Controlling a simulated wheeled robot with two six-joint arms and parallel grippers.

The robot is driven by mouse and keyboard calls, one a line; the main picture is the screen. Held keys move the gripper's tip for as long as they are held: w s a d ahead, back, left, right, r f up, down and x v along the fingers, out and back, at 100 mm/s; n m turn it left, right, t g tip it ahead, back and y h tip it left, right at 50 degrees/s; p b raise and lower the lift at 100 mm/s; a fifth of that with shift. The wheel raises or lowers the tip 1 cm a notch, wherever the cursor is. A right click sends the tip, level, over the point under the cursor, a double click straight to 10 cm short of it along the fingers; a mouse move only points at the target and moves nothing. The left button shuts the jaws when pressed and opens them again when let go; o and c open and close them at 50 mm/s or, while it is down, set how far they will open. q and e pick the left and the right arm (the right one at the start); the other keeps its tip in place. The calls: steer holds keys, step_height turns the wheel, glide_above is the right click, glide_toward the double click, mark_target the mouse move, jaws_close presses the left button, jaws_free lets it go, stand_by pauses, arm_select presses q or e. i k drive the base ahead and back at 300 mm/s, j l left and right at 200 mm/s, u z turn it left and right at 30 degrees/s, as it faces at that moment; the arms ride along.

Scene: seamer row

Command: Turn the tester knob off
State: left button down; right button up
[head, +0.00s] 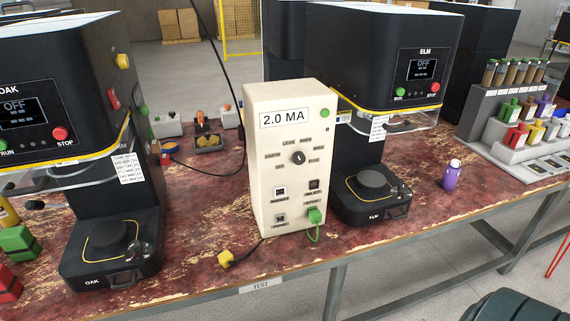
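The tester (270,195) is a cream upright box with a "2.0 MA" label, standing on the worn red bench between the two seamers. Its dark round knob (298,157) is on the upper front, ringed by several small position labels. The knob's pointer is too small to read with certainty. A green light (325,113) is at the top right of the front. A green plug (314,215) with a green lead sits in a lower socket. Neither of my grippers shows in the head view.
The OAK seamer (60,110) stands left and the ELM seamer (385,60) right, both displays reading OFF. A yellow plug (226,258) on a black cable lies before the tester. A purple bottle (451,176) and a rack of coloured items (510,120) are at the right.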

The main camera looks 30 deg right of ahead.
mark_target(298, 158)
steer(key=k+j+z, duration=0.1)
steer(key=z, duration=1.3)
